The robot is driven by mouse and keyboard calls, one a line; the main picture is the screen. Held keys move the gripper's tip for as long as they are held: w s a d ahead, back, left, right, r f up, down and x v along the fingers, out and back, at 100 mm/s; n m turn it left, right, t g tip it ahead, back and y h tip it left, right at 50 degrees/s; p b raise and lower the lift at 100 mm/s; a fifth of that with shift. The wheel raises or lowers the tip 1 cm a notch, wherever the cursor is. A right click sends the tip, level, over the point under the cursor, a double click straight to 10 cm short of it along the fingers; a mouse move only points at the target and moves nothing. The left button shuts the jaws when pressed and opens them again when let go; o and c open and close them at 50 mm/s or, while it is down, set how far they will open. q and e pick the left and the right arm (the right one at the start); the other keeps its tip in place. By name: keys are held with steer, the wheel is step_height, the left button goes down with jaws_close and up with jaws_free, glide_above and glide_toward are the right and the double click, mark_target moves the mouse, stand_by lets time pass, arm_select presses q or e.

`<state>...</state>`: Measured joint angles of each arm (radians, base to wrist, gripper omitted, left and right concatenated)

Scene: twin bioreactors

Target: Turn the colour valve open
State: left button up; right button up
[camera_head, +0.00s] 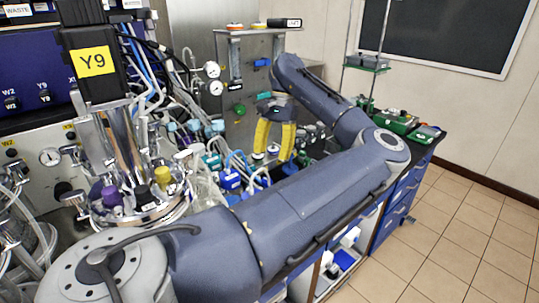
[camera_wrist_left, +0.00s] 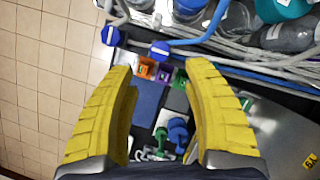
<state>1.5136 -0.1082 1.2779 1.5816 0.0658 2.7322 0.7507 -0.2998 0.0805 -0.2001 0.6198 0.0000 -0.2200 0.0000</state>
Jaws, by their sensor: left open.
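My left gripper (camera_head: 273,156) hangs above the crowded bench in front of the grey panel, its two yellow fingers pointing down. In the left wrist view the fingers (camera_wrist_left: 160,68) are wide apart with nothing held between them. A green knob (camera_head: 240,109) and a blue handle (camera_head: 263,62) are on the panel; I cannot tell which is the colour valve. In the left wrist view, one blue cap with a white mark (camera_wrist_left: 111,36) and another (camera_wrist_left: 160,48) lie beyond the fingertips. My right gripper is not in view.
Pressure gauges (camera_head: 212,70) stand left of the panel. A metal vessel (camera_head: 133,203) with a purple and a yellow cap and a box marked Y9 (camera_head: 93,61) are at left. Bottles and tubes (camera_head: 230,178) crowd the bench. Tiled floor (camera_head: 450,230) is clear at right.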

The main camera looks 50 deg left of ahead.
arm_select(q)
steer(key=shift+v, duration=2.05)
